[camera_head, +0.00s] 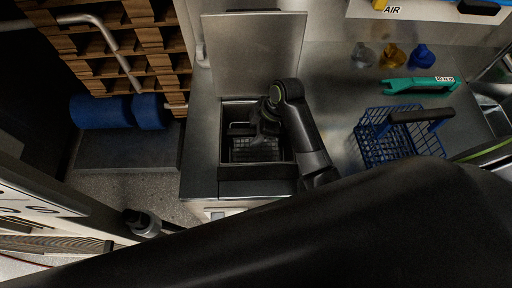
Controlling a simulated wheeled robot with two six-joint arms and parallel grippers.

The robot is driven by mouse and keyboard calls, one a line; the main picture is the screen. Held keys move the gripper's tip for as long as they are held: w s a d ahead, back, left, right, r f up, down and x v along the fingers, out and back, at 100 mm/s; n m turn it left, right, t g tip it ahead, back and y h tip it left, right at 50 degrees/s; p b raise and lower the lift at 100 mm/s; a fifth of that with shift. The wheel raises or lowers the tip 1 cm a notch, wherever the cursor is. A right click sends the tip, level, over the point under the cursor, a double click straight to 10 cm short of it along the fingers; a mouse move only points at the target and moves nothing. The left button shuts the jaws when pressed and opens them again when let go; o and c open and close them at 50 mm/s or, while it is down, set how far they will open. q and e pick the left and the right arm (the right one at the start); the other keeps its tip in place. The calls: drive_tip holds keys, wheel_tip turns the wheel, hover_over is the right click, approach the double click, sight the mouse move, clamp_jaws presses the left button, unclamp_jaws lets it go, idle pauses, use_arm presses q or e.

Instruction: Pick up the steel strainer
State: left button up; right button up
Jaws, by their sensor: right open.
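The steel strainer (258,154) appears as a dark mesh basket low inside a square, dark-walled well (228,111) in the steel counter. A dark bar, perhaps its handle, shows at its upper left. My right arm comes in from the right, and my right gripper (258,134) points down into the well, over the strainer. It is open. Its dark fingers blend with the dark well, so I cannot tell whether they touch the strainer. Part of the strainer is hidden by the gripper.
A raised steel lid (255,48) stands behind the well. To the right are a blue wire basket (385,148) with a dark handle, a green tool (420,85) and several small bottles (393,56). Wooden racks (125,40) and blue rolls (100,112) stand at left.

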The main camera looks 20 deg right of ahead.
drive_tip(key=shift+f, duration=0.15)
clamp_jaws()
idle(0.4)
